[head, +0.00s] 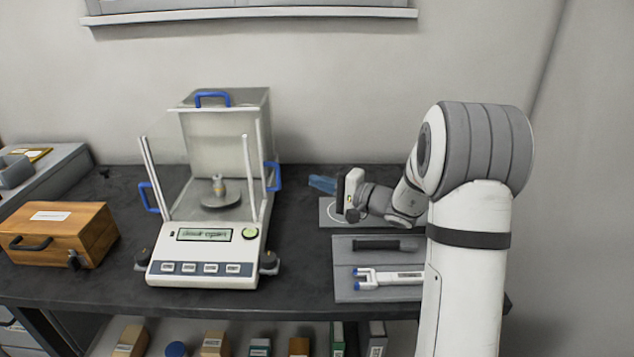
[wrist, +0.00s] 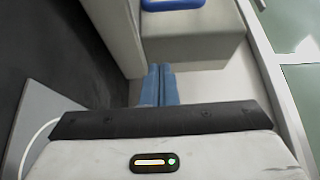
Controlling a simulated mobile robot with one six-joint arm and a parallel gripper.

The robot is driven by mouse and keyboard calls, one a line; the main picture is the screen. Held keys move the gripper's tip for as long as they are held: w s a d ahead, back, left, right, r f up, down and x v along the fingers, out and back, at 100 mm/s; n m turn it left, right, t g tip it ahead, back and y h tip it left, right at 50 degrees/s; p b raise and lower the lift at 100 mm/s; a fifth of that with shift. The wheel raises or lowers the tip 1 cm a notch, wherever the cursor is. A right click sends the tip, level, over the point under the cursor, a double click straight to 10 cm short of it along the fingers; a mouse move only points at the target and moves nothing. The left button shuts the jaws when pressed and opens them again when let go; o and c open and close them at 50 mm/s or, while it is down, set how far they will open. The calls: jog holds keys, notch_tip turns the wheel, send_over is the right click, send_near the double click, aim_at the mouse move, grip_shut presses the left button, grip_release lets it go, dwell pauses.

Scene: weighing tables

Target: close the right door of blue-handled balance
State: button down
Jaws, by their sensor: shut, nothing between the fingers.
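The blue-handled balance (head: 205,235) stands on the dark table, left of centre in the head view. Its right door's blue handle (head: 273,177) sits towards the back of the chamber's right side, so that door looks slid back, though its clear pane is hard to make out. The left door's handle (head: 148,196) sits further forward. My gripper (head: 322,184) is right of the balance, its blue fingers shut, empty and pointing at it, apart from the right handle. In the wrist view the fingers (wrist: 160,75) are together; a blue handle (wrist: 172,3) shows at the top edge.
A small metal weight (head: 219,187) stands on the balance's pan. A grey mat with a black-handled tool and a white pipette-like tool (head: 390,279) lies at right. A wooden box (head: 60,235) stands at left. Dark table is clear between balance and mats.

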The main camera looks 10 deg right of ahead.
jog(key=a+p, duration=0.1)
jog(key=a, duration=0.6)
jog(key=shift+w+a, duration=0.15)
jog(key=shift+w, duration=0.25)
